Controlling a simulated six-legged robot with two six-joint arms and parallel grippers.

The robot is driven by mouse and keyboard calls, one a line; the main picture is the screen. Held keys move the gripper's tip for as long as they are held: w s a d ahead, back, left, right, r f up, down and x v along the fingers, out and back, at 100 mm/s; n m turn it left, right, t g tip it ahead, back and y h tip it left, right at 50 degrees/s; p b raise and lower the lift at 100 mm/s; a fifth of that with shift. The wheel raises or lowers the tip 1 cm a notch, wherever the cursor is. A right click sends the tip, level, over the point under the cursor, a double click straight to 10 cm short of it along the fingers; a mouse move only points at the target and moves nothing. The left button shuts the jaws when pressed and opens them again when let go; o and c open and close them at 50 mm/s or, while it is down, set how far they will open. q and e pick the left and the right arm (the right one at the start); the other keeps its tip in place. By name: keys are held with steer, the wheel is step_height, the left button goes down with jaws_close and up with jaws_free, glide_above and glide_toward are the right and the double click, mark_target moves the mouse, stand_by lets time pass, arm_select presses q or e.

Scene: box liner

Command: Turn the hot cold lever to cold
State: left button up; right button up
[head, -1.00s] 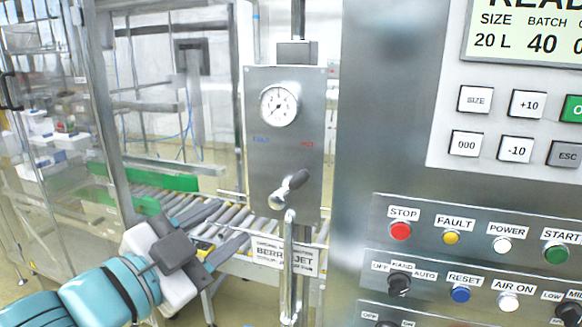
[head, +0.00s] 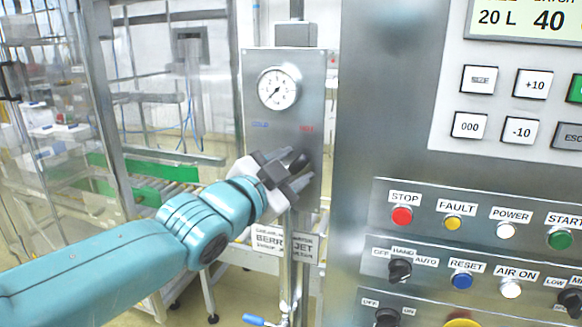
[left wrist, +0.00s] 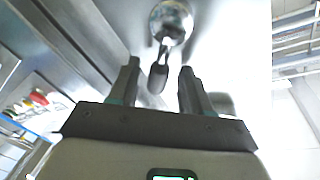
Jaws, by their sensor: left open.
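The hot cold lever (head: 299,161) has a dark grip and sits on a steel panel (head: 260,190) under a round gauge. Its grip points up and right, towards the red label (head: 307,129) and away from the blue label (head: 260,125). My left gripper (head: 286,171) is at the lever and hides its pivot in the head view. In the left wrist view my left gripper (left wrist: 160,72) is open, with the lever's dark grip (left wrist: 158,76) between its fingers, a gap showing on each side. The shiny round pivot (left wrist: 171,19) is beyond the fingertips. My right gripper is not in view.
The round gauge (head: 278,88) is above the labels. A vertical pipe (head: 290,265) runs below the lever, beside a paper sign (head: 268,240). The button cabinet (head: 350,150) stands close on the right. A roller conveyor and glass frames are behind.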

arm_select(q)
steer(key=shift+s+d+r, duration=0.1)
steer(key=shift+s+d, duration=0.05)
steer(key=shift+s, duration=0.1)
steer(key=shift+c, duration=0.8)
jaws_close()
